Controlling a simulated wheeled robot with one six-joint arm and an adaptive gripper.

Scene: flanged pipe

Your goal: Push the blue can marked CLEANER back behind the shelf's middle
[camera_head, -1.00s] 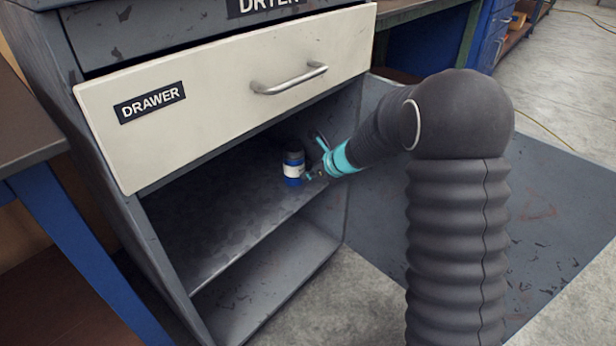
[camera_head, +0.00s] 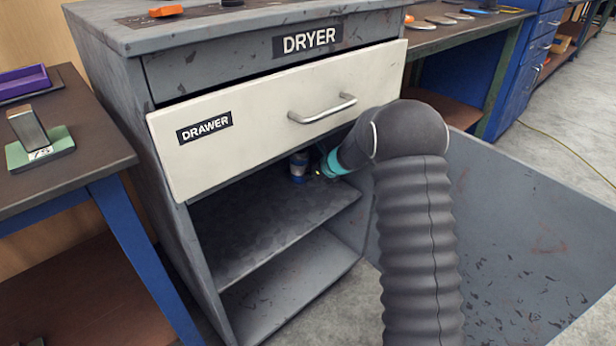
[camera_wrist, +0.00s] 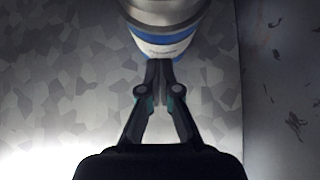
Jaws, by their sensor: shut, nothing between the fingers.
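The blue can (camera_head: 298,167) with a white band stands upright on the upper shelf (camera_head: 255,225), under the drawer and toward the right side wall. Its lettering is not readable. The wrist view shows the can (camera_wrist: 165,38) straight ahead of the fingertips. My gripper (camera_wrist: 158,66) is shut and empty, its tips at the can's near side, touching it or almost so. In the head view my gripper (camera_head: 322,172) is beside the can's right, partly hidden by my arm.
The pale drawer (camera_head: 270,115) juts out above the shelf. The right side wall (camera_wrist: 280,90) is close to my gripper. The shelf left of the can is clear. A lower shelf (camera_head: 290,280) is empty.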

